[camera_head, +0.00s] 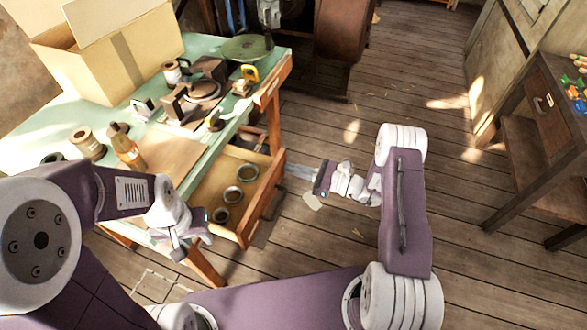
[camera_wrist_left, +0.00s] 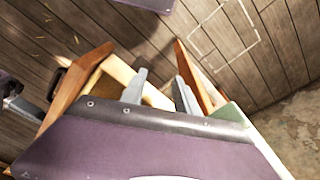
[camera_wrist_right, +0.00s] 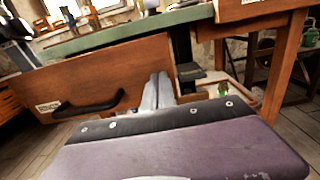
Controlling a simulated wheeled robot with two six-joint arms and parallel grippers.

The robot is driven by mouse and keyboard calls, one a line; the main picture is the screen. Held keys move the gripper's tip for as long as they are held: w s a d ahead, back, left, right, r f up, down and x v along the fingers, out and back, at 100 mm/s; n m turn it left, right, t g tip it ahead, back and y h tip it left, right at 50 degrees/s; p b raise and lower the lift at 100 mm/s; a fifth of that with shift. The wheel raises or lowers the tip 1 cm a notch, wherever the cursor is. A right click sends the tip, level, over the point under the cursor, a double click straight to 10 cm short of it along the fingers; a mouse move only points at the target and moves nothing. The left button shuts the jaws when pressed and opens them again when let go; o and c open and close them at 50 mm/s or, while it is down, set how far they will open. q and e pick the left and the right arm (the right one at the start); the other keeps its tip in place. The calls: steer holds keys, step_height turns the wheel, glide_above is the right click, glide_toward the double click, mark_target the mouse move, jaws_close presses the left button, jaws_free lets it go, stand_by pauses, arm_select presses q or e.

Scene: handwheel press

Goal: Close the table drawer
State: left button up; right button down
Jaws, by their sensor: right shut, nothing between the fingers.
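The table drawer (camera_head: 233,168) stands pulled out from the green-topped workbench (camera_head: 215,128), with several round tins inside. Its brown front panel (camera_wrist_right: 120,65) with a black handle (camera_wrist_right: 88,104) fills the left of the right wrist view. My right gripper (camera_head: 294,171) is shut and empty, its fingertips (camera_wrist_right: 158,80) close to the drawer front near one end, beside the handle; contact cannot be told. My left gripper (camera_head: 180,247) is open and empty by the bench's near corner. Its fingers (camera_wrist_left: 160,90) are apart in the left wrist view, with the drawer's front panel (camera_wrist_left: 72,90) beyond.
A second brown table (camera_head: 545,110) stands at the right. The wooden floor between them is mostly clear.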

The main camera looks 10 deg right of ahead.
mark_target(261, 166)
steer(key=shift+a, duration=0.1)
steer(key=b+x, duration=0.1)
steer(key=x, duration=0.4)
steer(key=b+x, duration=0.1)
steer(key=x, duration=0.5)
steer(key=shift+a+f+b, duration=0.15)
steer(key=shift+f+b, duration=0.05)
steer(key=shift+b, duration=0.15)
steer(key=b+x, duration=0.4)
steer(key=x, duration=0.6)
steer(key=shift+w+a+r, duration=0.1)
steer(key=shift+w+a, duration=0.2)
steer(key=shift+a, duration=0.05)
steer(key=shift+r+b, duration=0.3)
steer(key=shift+r, duration=0.1)
